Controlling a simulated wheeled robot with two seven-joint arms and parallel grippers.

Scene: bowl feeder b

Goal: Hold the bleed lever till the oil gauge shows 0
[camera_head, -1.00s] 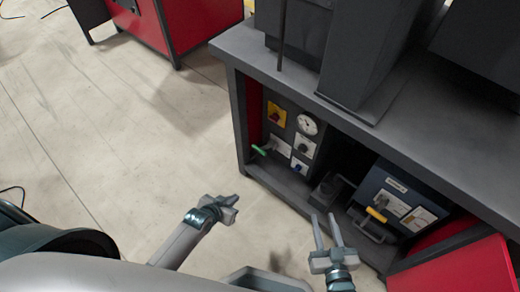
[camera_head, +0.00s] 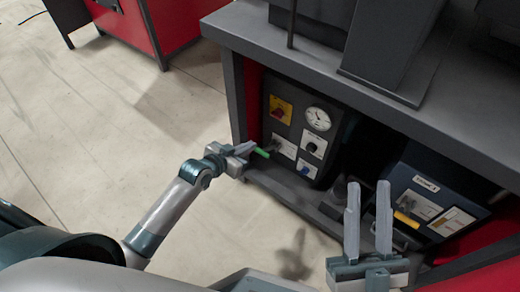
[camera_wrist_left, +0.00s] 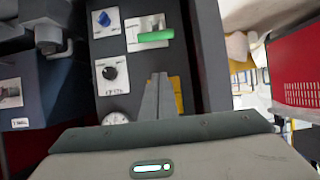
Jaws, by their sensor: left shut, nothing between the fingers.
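The bleed lever with its green grip (camera_head: 262,153) sticks out low on the control panel. It also shows in the left wrist view (camera_wrist_left: 156,35), lying level across a white label. My left gripper (camera_head: 248,149) is shut and empty, its fingertips close beside the green grip. In the left wrist view the shut fingers (camera_wrist_left: 158,82) point at the panel, with the grip beyond their tips; I cannot tell whether they touch. The round white oil gauge (camera_head: 318,118) is at the panel's upper right; its reading is too small to tell. My right gripper (camera_head: 368,188) is open and empty.
The panel also carries a red-and-yellow switch (camera_head: 280,109), a black knob (camera_head: 311,147) and a blue knob (camera_head: 304,170). A dark worktop (camera_head: 440,105) overhangs the bay. A blue-grey unit with a yellow handle (camera_head: 406,219) stands at right.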

